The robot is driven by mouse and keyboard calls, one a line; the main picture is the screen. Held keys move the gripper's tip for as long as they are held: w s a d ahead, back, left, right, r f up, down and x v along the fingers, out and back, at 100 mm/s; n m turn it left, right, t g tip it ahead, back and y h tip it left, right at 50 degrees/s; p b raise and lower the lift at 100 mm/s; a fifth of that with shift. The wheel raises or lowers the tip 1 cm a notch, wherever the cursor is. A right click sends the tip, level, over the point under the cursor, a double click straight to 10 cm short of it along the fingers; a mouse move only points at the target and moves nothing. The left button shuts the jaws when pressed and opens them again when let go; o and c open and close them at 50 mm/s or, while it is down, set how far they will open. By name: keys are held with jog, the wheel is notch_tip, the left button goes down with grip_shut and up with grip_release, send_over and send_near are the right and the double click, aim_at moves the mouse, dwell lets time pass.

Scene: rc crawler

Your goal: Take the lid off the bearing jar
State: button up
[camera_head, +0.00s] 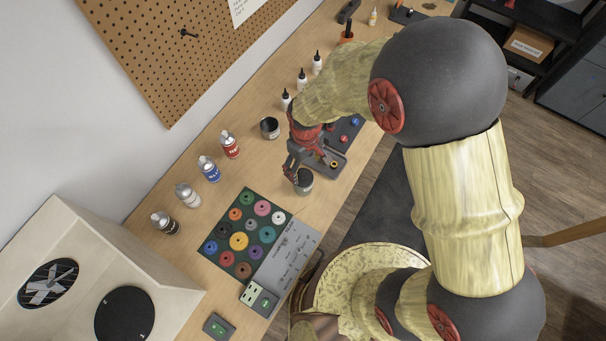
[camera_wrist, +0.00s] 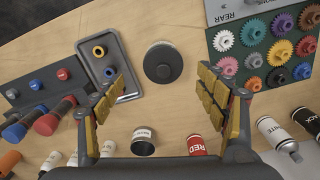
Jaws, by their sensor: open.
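The bearing jar (camera_head: 304,184) appears to be the small grey jar near the table's front edge, partly covered by my gripper in the head view. In the wrist view its round dark lid (camera_wrist: 163,63) is seen from above, with a raised knob in the middle. The lid sits on the jar and hides the contents. My gripper (camera_head: 296,171) is open and empty. In the wrist view its two padded fingers (camera_wrist: 160,82) stand apart, left and right of the lid and lower in the picture. I cannot tell the exact height gap.
A grey tray (camera_wrist: 127,92) with two rings lies left of the jar. A mat of coloured gears (camera_wrist: 242,62) lies right. An open dark tin (camera_wrist: 144,148) and several spray cans (camera_head: 208,167) stand toward the wall.

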aim_at(303, 174)
jog(key=f, duration=0.5)
jog(key=shift+a+f+p, duration=0.35)
jog(key=shift+c, duration=1.3)
jog(key=c, duration=0.8)
jog(key=shift+o, duration=0.2)
